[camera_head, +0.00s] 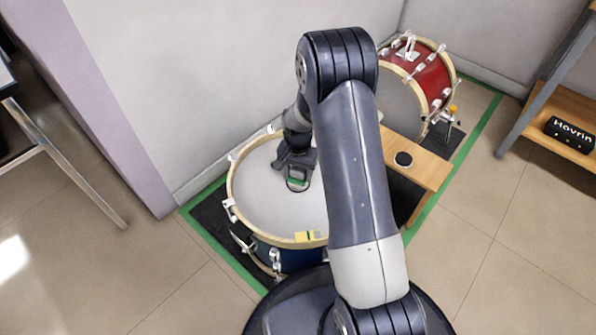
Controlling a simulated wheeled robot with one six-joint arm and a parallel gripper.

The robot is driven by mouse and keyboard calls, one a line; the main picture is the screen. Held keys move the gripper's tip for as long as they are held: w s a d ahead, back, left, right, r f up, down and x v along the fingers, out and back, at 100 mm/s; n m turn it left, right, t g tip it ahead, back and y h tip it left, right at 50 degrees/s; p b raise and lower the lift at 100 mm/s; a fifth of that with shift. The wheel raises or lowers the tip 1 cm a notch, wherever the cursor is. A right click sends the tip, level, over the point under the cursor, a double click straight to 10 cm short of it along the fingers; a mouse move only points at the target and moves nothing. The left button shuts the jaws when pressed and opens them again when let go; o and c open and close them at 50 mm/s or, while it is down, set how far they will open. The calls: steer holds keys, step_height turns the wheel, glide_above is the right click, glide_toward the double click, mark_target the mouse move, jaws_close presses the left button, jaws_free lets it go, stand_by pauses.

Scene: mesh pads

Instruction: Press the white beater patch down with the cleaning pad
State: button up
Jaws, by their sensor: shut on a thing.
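My gripper (296,166) points down over the pale head of the blue drum (258,200). It is shut on a small dark and green thing, which I take to be the cleaning pad (298,183). The pad is at or just above the drum head; I cannot tell whether it touches. A thin pale edge shows around the pad's lower side, but I cannot tell whether it is the white beater patch. No white patch stands out clearly elsewhere on the pale head. My arm hides the right part of the drum.
A yellow item (310,237) sits at the drum's near rim. A wooden bench (425,174) with a black round thing (403,159) stands right of my arm. A red drum (430,80) stands behind. Walls close off the back. A shelf (567,105) is at right; tiled floor is clear in front.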

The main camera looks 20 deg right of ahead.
steer(key=shift+r+p, duration=2.6)
steer(key=shift+r, duration=0.85)
